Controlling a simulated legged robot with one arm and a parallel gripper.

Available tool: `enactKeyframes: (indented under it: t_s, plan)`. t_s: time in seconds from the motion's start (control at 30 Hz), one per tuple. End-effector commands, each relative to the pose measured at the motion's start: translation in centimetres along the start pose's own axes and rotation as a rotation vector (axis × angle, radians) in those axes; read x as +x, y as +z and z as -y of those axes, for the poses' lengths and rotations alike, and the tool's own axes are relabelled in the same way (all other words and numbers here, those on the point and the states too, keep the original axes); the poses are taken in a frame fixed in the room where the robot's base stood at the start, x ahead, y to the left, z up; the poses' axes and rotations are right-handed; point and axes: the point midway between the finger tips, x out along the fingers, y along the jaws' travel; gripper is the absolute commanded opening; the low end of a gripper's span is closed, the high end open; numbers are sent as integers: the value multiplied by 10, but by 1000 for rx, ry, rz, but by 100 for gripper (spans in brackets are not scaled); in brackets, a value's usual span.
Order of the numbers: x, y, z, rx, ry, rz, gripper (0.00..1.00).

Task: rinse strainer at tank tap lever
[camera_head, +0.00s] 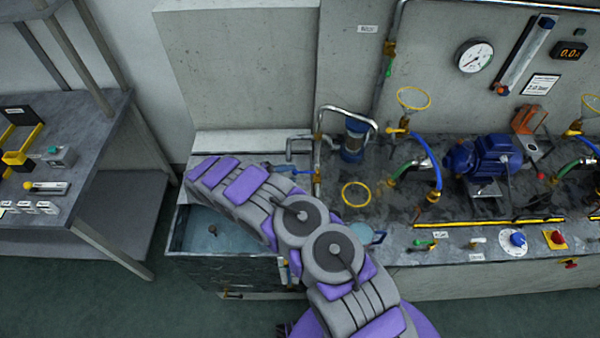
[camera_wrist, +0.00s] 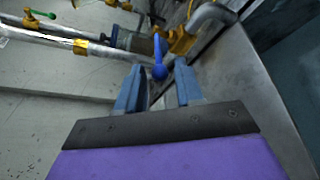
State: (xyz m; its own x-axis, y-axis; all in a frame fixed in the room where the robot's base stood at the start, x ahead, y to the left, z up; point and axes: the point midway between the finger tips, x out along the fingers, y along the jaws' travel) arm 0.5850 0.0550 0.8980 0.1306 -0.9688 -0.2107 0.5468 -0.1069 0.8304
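My gripper (camera_wrist: 160,88) shows in the wrist view with its two blue-grey fingers apart. The blue tap lever (camera_wrist: 160,71) has a rounded knob that lines up with the gap between the fingers; I cannot tell whether they touch it. The lever (camera_head: 290,170) also shows in the head view beside a curved pipe, above the tank. The open tank (camera_head: 179,232) holds water, and my arm covers part of it. My fingers cannot be made out in the head view.
A yellow ring (camera_head: 356,194) lies on the bench.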

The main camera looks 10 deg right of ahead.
Motion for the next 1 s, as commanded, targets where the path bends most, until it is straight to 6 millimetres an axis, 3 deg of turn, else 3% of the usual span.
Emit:
enactKeyframes:
  t_s: [0.1,0.3,0.7,1.0]
  plan:
    - [21,0,0,0,-2,0,36]
    - [41,0,-1,2,0,0,36]
    - [46,0,0,1,0,-1,35]
    - [46,0,0,1,-1,-1,7]
